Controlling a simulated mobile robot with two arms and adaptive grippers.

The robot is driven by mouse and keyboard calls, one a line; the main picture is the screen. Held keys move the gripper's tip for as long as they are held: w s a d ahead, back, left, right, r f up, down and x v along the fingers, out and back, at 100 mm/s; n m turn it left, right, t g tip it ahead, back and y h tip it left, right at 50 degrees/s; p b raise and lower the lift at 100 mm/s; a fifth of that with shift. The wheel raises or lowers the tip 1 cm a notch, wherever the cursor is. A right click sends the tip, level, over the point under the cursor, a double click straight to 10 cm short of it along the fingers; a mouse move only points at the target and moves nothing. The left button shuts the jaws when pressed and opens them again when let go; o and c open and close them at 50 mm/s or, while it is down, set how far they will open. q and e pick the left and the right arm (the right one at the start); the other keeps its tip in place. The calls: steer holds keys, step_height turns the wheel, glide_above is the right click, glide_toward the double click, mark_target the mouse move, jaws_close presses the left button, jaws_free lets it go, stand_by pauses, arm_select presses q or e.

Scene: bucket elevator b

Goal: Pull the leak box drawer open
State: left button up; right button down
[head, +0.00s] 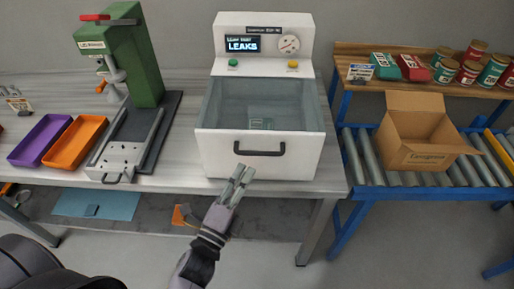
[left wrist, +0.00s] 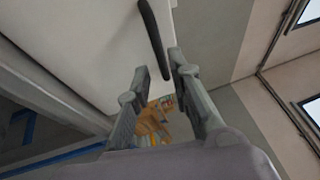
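The leak box (head: 264,85) is a white machine with a "LEAKS" screen, a gauge and green and yellow buttons. Its drawer (head: 220,155) has a white front and a grey see-through basin behind it. A black bar handle (head: 259,152) is fixed across the front; it also shows in the left wrist view (left wrist: 152,35). My left gripper (head: 243,171) is just below and left of the handle's middle in the head view. In the left wrist view, its fingers (left wrist: 159,62) are apart, with the handle's near end beside the right fingertip. No grip on it shows. My right gripper is not in view.
A green press (head: 146,60) stands left, with purple (head: 41,140) and orange (head: 75,142) trays beside it. An open cardboard box (head: 418,155) sits on rollers at right, before a shelf of cans. The floor in front of the drawer is clear.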

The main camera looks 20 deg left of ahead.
mark_target(257, 153)
arm_select(q)
steer(key=p+x, duration=0.1)
steer(key=x, duration=0.7)
steer(key=shift+p, duration=0.35)
steer(key=shift+f, duration=0.1)
steer(key=shift+c, duration=0.2)
jaws_close()
